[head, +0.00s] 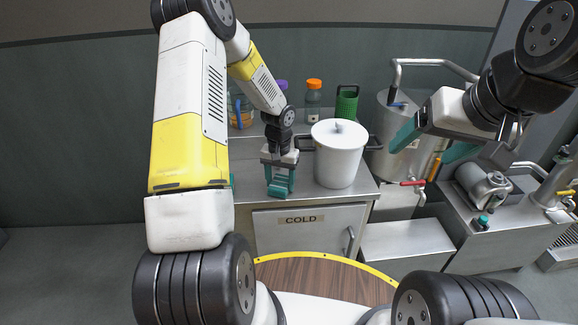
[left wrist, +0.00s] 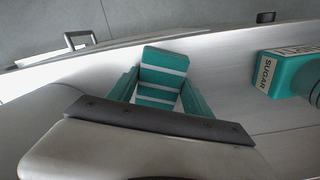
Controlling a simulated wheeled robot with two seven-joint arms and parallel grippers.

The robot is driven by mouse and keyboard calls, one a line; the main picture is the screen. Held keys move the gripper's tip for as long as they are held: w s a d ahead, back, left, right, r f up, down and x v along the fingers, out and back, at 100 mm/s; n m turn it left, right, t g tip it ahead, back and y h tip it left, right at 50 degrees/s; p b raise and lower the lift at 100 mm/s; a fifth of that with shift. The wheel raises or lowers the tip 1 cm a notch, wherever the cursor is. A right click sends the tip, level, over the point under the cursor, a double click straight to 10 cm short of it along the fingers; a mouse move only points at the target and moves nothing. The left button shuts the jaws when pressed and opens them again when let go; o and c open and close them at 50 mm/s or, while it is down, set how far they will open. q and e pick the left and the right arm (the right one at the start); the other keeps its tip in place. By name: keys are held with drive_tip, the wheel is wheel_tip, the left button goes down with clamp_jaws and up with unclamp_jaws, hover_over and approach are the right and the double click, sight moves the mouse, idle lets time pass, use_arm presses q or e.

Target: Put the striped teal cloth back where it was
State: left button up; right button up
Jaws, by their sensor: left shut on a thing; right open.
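The striped teal cloth (left wrist: 163,73) is a folded teal block with pale stripes, between the teal fingers of my left gripper (left wrist: 158,92) in the left wrist view. In the head view my left gripper (head: 280,177) points down over the front part of the steel counter (head: 246,196), left of the white pot. The cloth (head: 278,188) shows there at the fingertips. I cannot tell whether it touches the counter. My right gripper (head: 432,146) is open and empty, in the air to the right of the white pot.
A white lidded pot (head: 339,158) stands close to my left gripper. A teal sugar container (left wrist: 284,74) stands nearby in the left wrist view. Below is a door marked COLD (head: 302,231).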

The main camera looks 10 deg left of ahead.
use_arm(q)
drive_tip(key=shift+f, duration=0.15)
drive_tip(key=o, duration=1.5)
drive_tip(key=shift+c, duration=0.2)
wheel_tip(320, 180, up, 12)
drive_tip(key=r, duration=0.1)
wheel_tip(320, 180, up, 14)
drive_tip(key=t, duration=0.3)
hover_over(280, 183)
drive_tip(key=s, duration=0.8)
drive_tip(key=s+d+r+t+h, duration=0.1)
drive_tip(key=s+r, duration=0.2)
drive_tip(key=s, duration=0.5)
drive_tip(key=s+d+r+t+h, duration=0.1)
drive_tip(key=s+r+t, duration=0.1)
drive_tip(key=s+r, duration=0.2)
drive_tip(key=s, duration=0.3)
drive_tip(key=shift+s+d+n, duration=0.15)
drive_tip(key=shift+s+n, duration=0.15)
drive_tip(key=shift+s, duration=0.1)
